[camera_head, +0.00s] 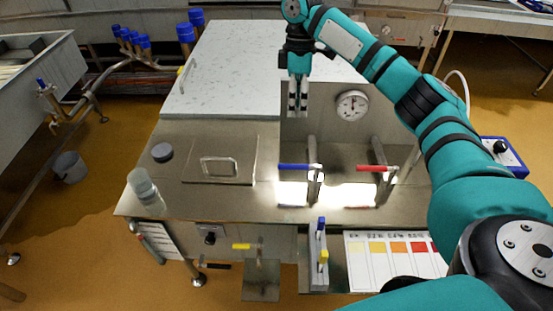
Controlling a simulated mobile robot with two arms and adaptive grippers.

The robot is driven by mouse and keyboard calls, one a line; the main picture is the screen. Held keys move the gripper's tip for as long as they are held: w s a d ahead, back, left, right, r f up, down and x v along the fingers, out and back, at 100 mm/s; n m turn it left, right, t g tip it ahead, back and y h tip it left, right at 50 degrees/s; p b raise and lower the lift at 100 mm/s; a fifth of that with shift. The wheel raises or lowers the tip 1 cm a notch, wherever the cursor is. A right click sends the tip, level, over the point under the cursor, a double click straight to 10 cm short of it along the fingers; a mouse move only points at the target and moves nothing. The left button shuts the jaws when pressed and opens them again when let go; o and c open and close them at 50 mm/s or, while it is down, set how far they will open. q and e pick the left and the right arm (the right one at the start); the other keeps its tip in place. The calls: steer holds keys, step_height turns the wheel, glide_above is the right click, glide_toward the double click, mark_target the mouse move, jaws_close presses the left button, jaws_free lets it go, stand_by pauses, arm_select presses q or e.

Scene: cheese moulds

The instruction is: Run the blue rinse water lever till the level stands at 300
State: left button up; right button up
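The blue lever (297,166) stands on a metal post at the middle of the steel worktop (235,207). Its handle points left and lies roughly level. My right gripper (298,108) hangs fingers down above and behind the blue lever, apart from it. Its fingers are close together, with nothing visible between them; I cannot tell whether they fully meet. A round dial (352,105) is on the upright panel right of the gripper; its reading is too small to tell. No readable water level shows. My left gripper is not in view.
A red lever (375,168) stands right of the blue one. A clear bottle (144,186), a dark puck (162,152) and a square hatch (220,167) are on the left. A colour chart (390,256) is at the front right. A pale slab (220,80) lies behind.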

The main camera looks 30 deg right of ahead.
steer(key=s+f, duration=0.1)
steer(key=f, duration=0.4)
steer(key=s+a+f, duration=0.1)
steer(key=f, duration=0.5)
steer(key=s+a+f, duration=0.1)
steer(key=f, duration=0.5)
steer(key=shift+s+b, duration=0.1)
steer(key=shift+b, duration=0.3)
steer(key=shift+c, duration=0.4)
steer(key=shift+d, duration=0.1)
jaws_close()
steer(key=shift+r, duration=0.1)
